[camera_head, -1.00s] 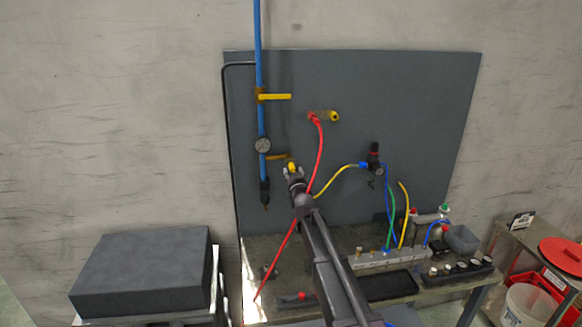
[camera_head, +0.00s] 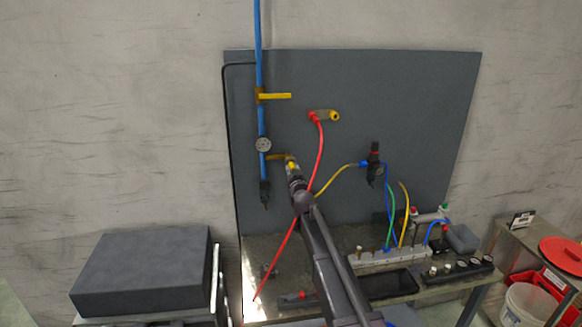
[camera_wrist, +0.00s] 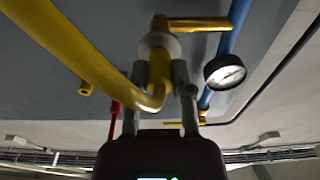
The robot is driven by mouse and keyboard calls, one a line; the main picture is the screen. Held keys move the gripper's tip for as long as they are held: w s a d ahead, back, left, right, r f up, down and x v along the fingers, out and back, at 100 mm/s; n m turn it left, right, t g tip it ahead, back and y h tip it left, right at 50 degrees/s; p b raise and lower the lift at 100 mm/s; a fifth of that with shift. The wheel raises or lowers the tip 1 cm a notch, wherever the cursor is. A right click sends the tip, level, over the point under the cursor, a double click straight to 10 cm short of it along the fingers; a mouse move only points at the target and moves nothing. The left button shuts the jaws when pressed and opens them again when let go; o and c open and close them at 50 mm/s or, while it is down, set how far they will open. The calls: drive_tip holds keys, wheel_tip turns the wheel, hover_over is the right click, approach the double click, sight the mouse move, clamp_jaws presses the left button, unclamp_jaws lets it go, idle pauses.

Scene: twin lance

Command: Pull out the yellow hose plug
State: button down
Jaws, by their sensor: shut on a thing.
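The yellow hose plug (camera_wrist: 159,72) sits at a round metal collar (camera_wrist: 160,43) on the wall panel in the wrist view. The yellow hose (camera_wrist: 85,50) bends away from it to the upper left. My gripper (camera_wrist: 159,80) has one finger on each side of the plug and is shut on it. In the head view my gripper (camera_head: 292,166) is at the panel, right of the blue pipe, and mostly covers the plug. The yellow hose also shows right of my arm (camera_head: 336,178).
A yellow valve handle (camera_wrist: 200,24) and a pressure gauge (camera_wrist: 225,72) on the blue pipe (camera_head: 258,50) are close to my gripper. A red hose (camera_head: 319,155) hangs behind my arm. A bench (camera_head: 330,245) with fittings stands below. The panel's upper right is clear.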

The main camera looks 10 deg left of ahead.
drive_tip(key=shift+s+d, duration=0.2)
drive_tip(key=shift+s, duration=0.45)
idle(1.0)
drive_tip(key=shift+r+v, duration=0.2)
drive_tip(key=shift+v, duration=2.1)
